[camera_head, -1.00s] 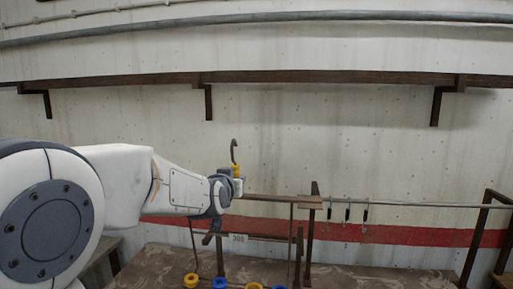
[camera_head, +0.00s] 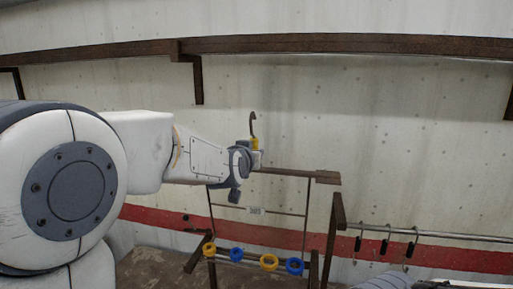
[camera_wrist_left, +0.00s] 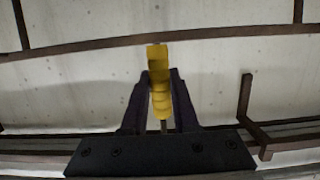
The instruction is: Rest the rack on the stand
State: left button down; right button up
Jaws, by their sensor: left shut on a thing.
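My left gripper (camera_head: 254,158) is shut on the yellow grip (camera_head: 255,143) below the rack's dark hook. The yellow grip also shows between the fingers in the left wrist view (camera_wrist_left: 160,90). The rack hangs from it: a brown top bar (camera_head: 297,173), thin side rods, a small number tag and a lower bar with blue and yellow rings (camera_head: 268,262). Part of the top bar is hidden by the gripper. Brown wooden uprights, seemingly the stand (camera_head: 313,270), show at the lower ends of the rack. I cannot tell whether they touch it. My right gripper is not in view.
A brown post (camera_head: 335,225) stands right of the rack and carries a metal rail (camera_head: 450,236) with several dark hooks. A patterned brown surface (camera_head: 150,272) lies below. A brown wall beam (camera_head: 340,45) with brackets runs above. The wall behind is pale with a red stripe.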

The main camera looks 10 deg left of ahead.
pick_arm(q)
jog(key=shift+w+d, duration=0.15)
jog(key=shift+w, duration=0.1)
jog(key=shift+a+f, duration=0.25)
jog(key=shift+f, duration=0.45)
jog(key=shift+s+d+f, duration=0.1)
jog(key=shift+f, duration=1.75)
notch_tip(320, 180, down, 18)
jog(key=b, duration=0.7)
jog(key=shift+r, duration=0.1)
